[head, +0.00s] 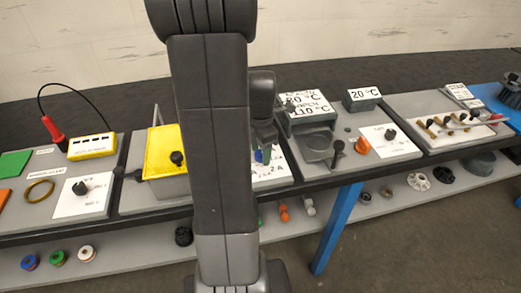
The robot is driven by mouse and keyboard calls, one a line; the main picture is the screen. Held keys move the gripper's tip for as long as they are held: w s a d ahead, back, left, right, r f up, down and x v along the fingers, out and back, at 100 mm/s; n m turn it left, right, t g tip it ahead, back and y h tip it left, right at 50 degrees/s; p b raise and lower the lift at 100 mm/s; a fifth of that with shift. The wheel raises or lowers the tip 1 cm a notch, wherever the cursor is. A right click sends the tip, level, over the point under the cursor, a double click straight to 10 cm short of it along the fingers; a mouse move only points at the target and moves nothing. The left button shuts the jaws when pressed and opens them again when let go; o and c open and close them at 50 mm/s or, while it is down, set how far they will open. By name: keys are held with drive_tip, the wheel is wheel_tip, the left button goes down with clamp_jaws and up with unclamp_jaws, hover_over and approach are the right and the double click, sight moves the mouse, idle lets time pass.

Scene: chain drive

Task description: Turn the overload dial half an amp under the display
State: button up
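A white panel (284,171) printed with "2 A" shows just right of my arm in the head view. Most of it is hidden behind my arm, and I cannot make out a dial pointer on it. Small blue and green parts show at its upper left edge. The end of my arm with my gripper (263,139) is dark and hangs over this panel. Its fingers are too small and too covered to tell whether they are open or touch anything. No display with an amp reading can be made out.
A yellow-lidded box (167,153) with a black knob stands left of my arm. Temperature displays (362,97) and a white dial panel (391,141) stand to the right. Another dial panel (82,196) lies at far left. A lower shelf (128,255) holds spools and wheels.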

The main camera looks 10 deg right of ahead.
sight(260, 153)
wheel_tip(260, 153, up, 14)
idle(0.6)
drive_tip(key=shift+f, duration=0.15)
wheel_tip(260, 153, down, 14)
drive_tip(key=shift+r, duration=0.1)
idle(0.5)
drive_tip(key=shift+r, duration=0.1)
